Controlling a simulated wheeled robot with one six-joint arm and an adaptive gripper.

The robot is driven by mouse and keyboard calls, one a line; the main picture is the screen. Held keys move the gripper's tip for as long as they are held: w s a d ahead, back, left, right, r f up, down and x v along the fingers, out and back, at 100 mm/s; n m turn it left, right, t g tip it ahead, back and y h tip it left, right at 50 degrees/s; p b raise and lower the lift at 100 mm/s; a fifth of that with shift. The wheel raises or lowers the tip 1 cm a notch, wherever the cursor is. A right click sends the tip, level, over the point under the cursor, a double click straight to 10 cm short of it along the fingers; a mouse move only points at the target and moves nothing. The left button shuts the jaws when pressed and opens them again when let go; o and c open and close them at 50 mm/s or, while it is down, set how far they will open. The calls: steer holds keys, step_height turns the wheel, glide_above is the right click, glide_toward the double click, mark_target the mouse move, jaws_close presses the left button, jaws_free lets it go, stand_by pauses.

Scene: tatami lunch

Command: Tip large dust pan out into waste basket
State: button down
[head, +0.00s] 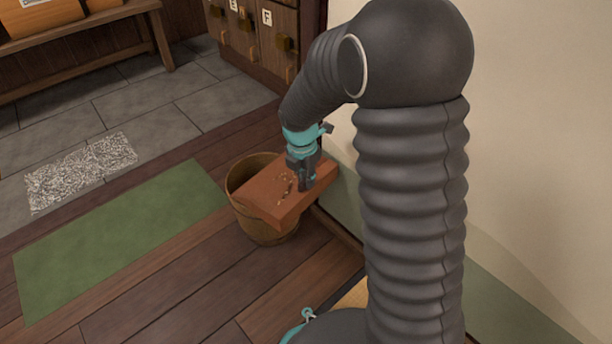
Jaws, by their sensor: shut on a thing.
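The large dust pan (264,196) is a reddish-brown, box-like pan with bits of light debris on its upper face. My gripper (306,184) is shut on the dust pan near its right rear part. The waste basket (262,229) is a round, woven-looking brown basket standing on the wooden floor. The dust pan is over the basket's mouth and covers much of it. The pan slopes down toward the front left, and debris still lies on it. The basket's inside is mostly hidden.
A green mat (120,240) lies on the floor to the left, with a speckled grey mat (82,172) beyond it. A wooden bench (75,45) and lettered lockers (255,40) stand at the back. A pale wall (540,150) is close on the right.

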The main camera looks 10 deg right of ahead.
steer(key=w+a+r+g+h+p, duration=0.5)
steer(key=w+a+r+p, duration=0.1)
steer(key=p, duration=0.9)
steer(key=shift+w+a+n+g, duration=0.2)
steer(key=shift+w+n+g, duration=0.1)
steer(key=shift+w+g, duration=0.1)
steer(key=shift+s, duration=0.1)
stand_by(1.3)
